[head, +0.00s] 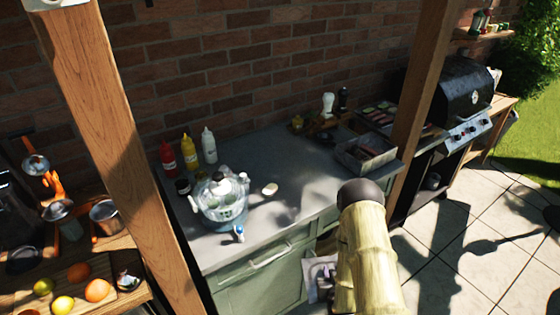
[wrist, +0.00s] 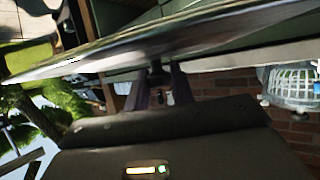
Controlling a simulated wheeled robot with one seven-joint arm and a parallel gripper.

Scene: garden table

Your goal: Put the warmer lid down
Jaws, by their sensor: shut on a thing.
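In the wrist view, my gripper (wrist: 161,78) is shut on the warmer lid (wrist: 125,52). The lid is a broad, shiny metal sheet seen nearly edge-on, stretching across the upper part of that view. The fingers meet it around the middle, and their grip point is partly hidden. Neither my gripper nor the held lid can be made out in the head view. A rectangular metal pan (head: 368,154) sits at the right end of the grey counter (head: 300,185); I cannot tell whether it is the warmer.
A clear domed vessel (head: 220,200) and sauce bottles (head: 189,152) stand on the counter's left. A black grill (head: 455,95) is at right.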

